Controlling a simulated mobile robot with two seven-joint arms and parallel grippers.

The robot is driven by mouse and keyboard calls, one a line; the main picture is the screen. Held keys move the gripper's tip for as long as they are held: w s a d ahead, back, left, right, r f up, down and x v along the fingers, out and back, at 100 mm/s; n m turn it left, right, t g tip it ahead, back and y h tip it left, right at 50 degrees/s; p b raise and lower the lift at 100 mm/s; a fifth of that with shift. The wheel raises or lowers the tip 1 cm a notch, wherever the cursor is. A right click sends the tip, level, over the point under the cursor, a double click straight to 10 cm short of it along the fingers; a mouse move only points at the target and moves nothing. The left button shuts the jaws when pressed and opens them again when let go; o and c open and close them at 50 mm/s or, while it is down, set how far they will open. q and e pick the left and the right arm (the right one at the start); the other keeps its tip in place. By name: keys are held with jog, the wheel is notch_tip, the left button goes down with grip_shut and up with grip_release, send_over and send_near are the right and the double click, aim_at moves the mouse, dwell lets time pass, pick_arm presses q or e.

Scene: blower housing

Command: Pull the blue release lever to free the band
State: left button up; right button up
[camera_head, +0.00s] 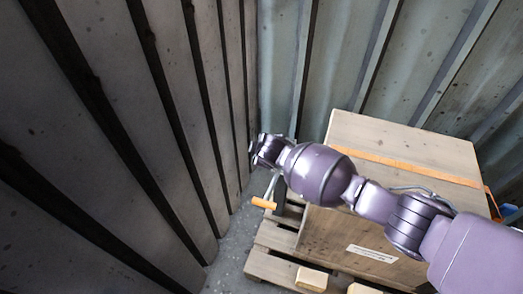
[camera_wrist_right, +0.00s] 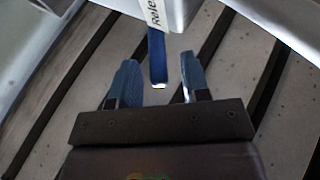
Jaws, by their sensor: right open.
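The blue release lever (camera_wrist_right: 157,58) shows in the right wrist view. It sticks out below a pale part whose white label (camera_wrist_right: 155,12) starts with "Rele". My right gripper (camera_wrist_right: 159,70) is open, with its two blue-grey fingers on either side of the lever and visible gaps to both. In the head view my right arm reaches in from the right across the crate, and its end (camera_head: 267,150) is near the corrugated wall. The fingers and lever cannot be made out there. The orange band (camera_head: 400,165) runs across the top of the wooden crate (camera_head: 400,136). My left gripper is not in view.
The crate stands on a wooden pallet (camera_head: 268,268). An orange-handled metal bar (camera_head: 263,203) hangs beside it, below my right wrist. Dark ribbed wall (camera_head: 110,150) closes in on the left, and pale ribbed wall (camera_head: 335,50) behind. A narrow strip of floor (camera_head: 232,245) is clear.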

jog(key=shift+s+r, duration=0.1)
jog(key=shift+r, duration=0.2)
pick_arm(q)
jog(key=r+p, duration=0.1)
jog(key=p, duration=0.1)
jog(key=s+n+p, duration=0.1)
jog(key=p, duration=0.2)
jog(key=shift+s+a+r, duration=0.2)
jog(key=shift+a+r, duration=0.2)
pick_arm(e)
jog(key=v, duration=1)
jog(key=shift+s, duration=0.2)
jog(key=shift+d, duration=0.1)
